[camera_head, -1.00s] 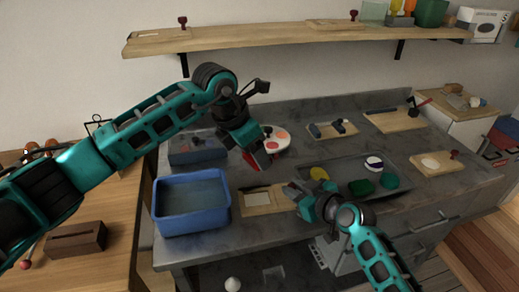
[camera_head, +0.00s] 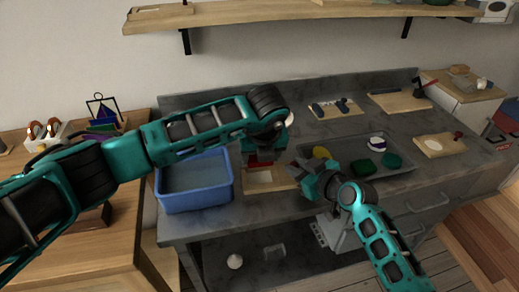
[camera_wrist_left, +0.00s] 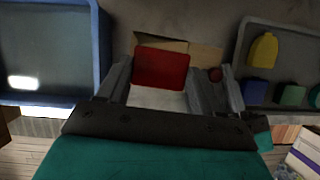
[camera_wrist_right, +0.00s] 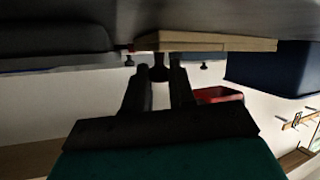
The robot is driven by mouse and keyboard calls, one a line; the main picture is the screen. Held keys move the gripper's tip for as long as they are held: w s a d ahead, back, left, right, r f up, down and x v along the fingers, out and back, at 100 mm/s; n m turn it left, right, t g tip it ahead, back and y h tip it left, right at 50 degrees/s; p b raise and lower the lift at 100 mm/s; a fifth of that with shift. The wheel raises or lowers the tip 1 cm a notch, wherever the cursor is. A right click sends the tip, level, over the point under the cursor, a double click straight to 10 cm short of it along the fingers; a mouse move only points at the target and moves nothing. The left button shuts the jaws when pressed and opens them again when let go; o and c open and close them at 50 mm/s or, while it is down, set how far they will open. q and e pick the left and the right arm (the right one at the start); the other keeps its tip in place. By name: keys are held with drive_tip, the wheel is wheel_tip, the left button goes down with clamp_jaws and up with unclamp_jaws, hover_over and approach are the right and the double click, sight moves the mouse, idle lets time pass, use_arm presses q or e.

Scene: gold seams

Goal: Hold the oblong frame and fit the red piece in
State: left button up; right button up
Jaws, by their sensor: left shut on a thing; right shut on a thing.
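The red piece (camera_head: 259,162) is in my left gripper (camera_head: 264,152), held over the pale wooden oblong frame (camera_head: 262,187). In the left wrist view the red piece (camera_wrist_left: 161,68) lies between the two fingers and covers part of the frame (camera_wrist_left: 206,54). Whether it touches the frame I cannot tell. My right gripper (camera_head: 298,176) is at the frame's right end. In the right wrist view its fingers (camera_wrist_right: 160,78) are shut on the frame's dark knob (camera_wrist_right: 158,63), beside the board (camera_wrist_right: 210,43).
A blue bin (camera_head: 195,204) stands left of the frame. A grey tray (camera_head: 400,177) with yellow, green and white-purple pieces lies to the right. Boards with tools (camera_head: 332,109) sit farther back. A wooden shelf (camera_head: 270,16) spans the wall above.

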use_arm(q)
drive_tip(key=shift+f, duration=2.5)
drive_tip(key=shift+f, duration=0.35)
drive_tip(key=o, duration=1.2)
drive_tip(key=shift+r, duration=0.1)
drive_tip(key=shift+r, duration=3.45)
use_arm(e)
drive_tip(key=o, duration=0.9)
